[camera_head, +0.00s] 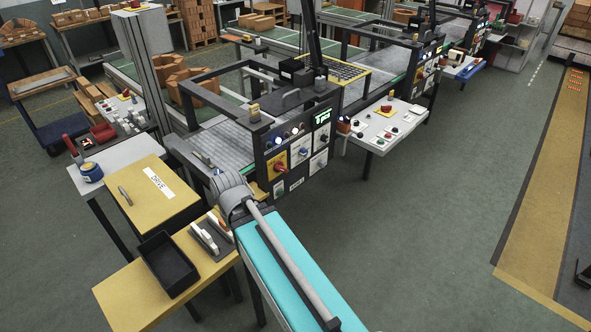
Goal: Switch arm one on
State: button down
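A black control panel (295,150) faces me at the front of the nearest machine frame. It carries a red and yellow rotary switch (277,167), a lit green display (322,118), several small buttons and several white plates with dials. The lettering is too small to read, so I cannot tell which control belongs to arm one. A second, similar panel (424,62) stands on the machine behind. The switch positions cannot be made out. My gripper does not show in this view.
A white side table (383,148) with buttons stands right of the panel. A teal-topped surface (290,270) lies in front. The green floor at the right is clear.

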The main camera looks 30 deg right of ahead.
aim_at(278, 167)
jog(key=z, duration=0.65)
jog(key=i, duration=1)
jog(key=z, duration=0.05)
jog(key=k, duration=0.85)
jog(key=z, duration=0.05)
